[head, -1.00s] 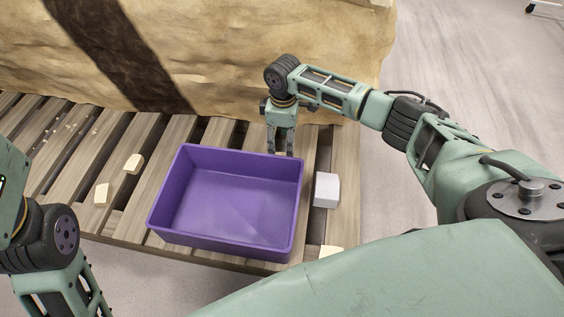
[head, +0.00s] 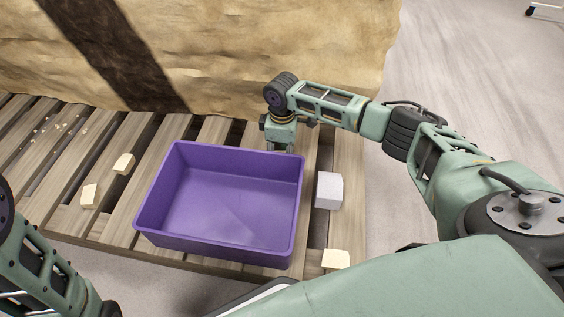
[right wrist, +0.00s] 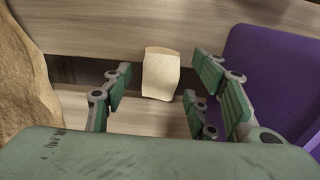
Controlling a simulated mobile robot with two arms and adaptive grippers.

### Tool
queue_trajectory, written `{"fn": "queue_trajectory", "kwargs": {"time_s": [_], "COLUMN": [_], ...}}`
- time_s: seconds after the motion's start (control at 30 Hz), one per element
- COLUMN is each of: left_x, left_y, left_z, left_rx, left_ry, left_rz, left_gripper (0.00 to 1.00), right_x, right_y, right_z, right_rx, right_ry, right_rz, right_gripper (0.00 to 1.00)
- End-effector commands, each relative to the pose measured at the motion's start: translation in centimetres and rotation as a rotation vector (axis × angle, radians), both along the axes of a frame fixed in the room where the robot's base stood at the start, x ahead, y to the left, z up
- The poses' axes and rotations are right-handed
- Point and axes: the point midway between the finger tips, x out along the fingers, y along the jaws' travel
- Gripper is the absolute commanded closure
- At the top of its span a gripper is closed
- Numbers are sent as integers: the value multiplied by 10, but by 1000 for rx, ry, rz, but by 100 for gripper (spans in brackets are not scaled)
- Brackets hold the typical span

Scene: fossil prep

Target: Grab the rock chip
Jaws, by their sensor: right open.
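A pale beige rock chip (right wrist: 161,74) lies on the wooden slats in the right wrist view, between the spread fingers of my right gripper (right wrist: 160,88). I cannot tell whether any finger touches it. In the head view my right gripper (head: 281,149) points down behind the far right corner of the purple bin, which hides its fingertips and that chip. Other beige chips lie left of the bin, one farther back (head: 124,164) and one nearer (head: 89,196). Another chip (head: 336,259) lies at the front right. My left gripper is out of view.
The empty purple bin (head: 150,222) stands on the slatted pallet (head: 55,216), close beside my right gripper. A white block (head: 329,190) sits right of the bin. A big tan rock mass (head: 240,60) rises behind. Small crumbs lie at the far left.

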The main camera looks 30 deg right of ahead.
Motion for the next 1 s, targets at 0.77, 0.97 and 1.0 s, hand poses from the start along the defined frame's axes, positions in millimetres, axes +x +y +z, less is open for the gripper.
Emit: {"fn": "queue_trajectory", "kwargs": {"time_s": [0.77,0.97,1.0], "left_x": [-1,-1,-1], "left_y": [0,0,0], "left_z": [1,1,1], "left_rx": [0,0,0], "left_ry": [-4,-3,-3], "left_rz": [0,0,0], "left_gripper": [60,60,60], "right_x": [0,0,0], "right_y": [0,0,0], "right_z": [-1,-1,-1], "right_rx": [1,1,1], "right_ry": [-1,-1,-1], "right_rz": [0,0,0], "right_gripper": [90,98,98]}}
